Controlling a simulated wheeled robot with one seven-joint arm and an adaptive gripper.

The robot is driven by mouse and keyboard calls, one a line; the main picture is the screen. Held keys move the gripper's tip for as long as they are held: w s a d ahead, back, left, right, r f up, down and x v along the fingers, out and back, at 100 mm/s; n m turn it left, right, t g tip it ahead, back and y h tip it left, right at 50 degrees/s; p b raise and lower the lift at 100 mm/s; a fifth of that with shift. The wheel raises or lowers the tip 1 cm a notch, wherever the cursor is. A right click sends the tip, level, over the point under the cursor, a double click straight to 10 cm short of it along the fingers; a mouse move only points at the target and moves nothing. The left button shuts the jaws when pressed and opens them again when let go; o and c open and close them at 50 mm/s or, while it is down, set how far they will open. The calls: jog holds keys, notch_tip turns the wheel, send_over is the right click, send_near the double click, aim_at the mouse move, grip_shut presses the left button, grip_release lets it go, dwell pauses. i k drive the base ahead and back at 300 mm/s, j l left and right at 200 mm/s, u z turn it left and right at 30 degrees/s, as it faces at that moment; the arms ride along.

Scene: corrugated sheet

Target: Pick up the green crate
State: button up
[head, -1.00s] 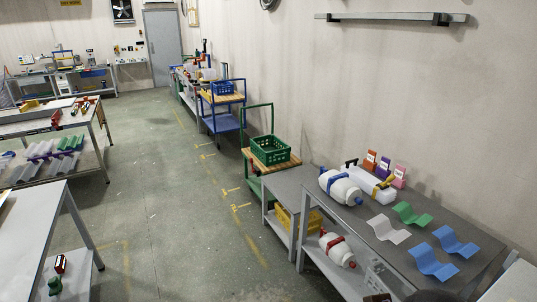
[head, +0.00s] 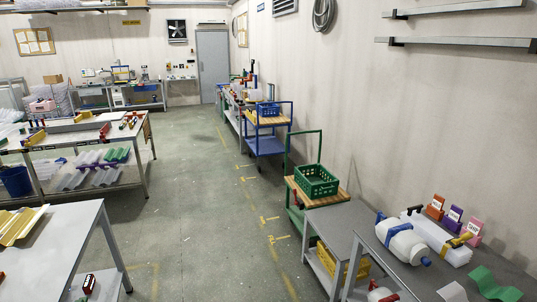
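The green crate (head: 316,181) sits on the wooden top of a green trolley (head: 320,150) by the right wall, right of the picture's middle. It is an open-topped crate with slotted sides, and its inside looks empty. The trolley's tall handle frame rises behind and to the left of the crate. My gripper is not in view.
A grey table (head: 337,222) stands just in front of the trolley, with a yellow crate (head: 343,262) beneath. A bench with a white bottle (head: 402,242) is nearer right. A blue trolley (head: 266,140) stands farther back. The floor aisle (head: 205,210) left of the trolleys is clear.

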aim_at(314, 186)
jog(key=i+u, duration=0.15)
jog(key=i, duration=1.95)
jog(key=i+z, duration=0.1)
jog(key=i, duration=0.6)
jog(key=i+j, duration=0.1)
jog(key=i, duration=0.6)
jog(key=i+j+z, duration=0.15)
jog(key=i, duration=0.5)
jog(key=i+j+z, duration=0.2)
jog(key=i, duration=0.15)
jog(key=i+z, duration=0.2)
jog(key=i, duration=0.15)
